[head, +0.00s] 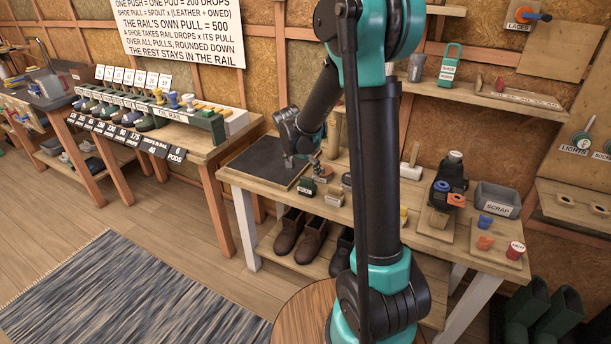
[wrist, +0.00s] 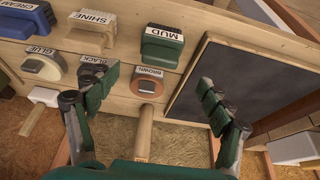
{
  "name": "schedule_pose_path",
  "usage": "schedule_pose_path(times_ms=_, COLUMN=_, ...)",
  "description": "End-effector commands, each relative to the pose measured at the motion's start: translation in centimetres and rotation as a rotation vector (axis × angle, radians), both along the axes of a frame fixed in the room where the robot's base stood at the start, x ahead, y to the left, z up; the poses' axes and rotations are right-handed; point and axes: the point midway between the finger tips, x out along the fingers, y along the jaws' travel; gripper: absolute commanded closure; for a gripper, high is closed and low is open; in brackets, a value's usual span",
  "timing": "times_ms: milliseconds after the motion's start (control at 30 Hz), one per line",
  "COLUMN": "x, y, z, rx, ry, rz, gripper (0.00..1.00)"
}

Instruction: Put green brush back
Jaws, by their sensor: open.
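A dark green brush labelled MUD (wrist: 162,45) stands on the workbench (wrist: 205,38) at the top middle of the wrist view, pale bristles down. A small green block that looks like it shows in the head view (head: 307,187), just right of the dark mat. My gripper (wrist: 158,80) is open and empty. Its two fingers are spread wide, above the bench's back edge, with the brush lying beyond the fingertips. In the head view my gripper (head: 290,158) hangs over the right part of the dark mat.
The round BROWN tin (wrist: 146,84) and a wooden handle (wrist: 147,113) lie between my fingers. The BLACK item is partly hidden by the left finger. SHINE (wrist: 91,33), CREAM (wrist: 22,18) and GLUE (wrist: 43,65) items crowd the left. The dark mat (wrist: 240,80) is bare.

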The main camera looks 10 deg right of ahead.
Motion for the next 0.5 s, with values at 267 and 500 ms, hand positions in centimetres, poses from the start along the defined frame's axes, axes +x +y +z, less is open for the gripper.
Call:
schedule_pose_path(times_ms=267, x=-2.2, y=-0.7, z=1.5, rx=0.002, ry=0.010, rz=0.035, gripper=0.20)
schedule_pose_path(times_ms=500, x=-10.6, y=-3.6, z=2.6, rx=0.015, ry=0.039, rz=0.215, gripper=0.20)
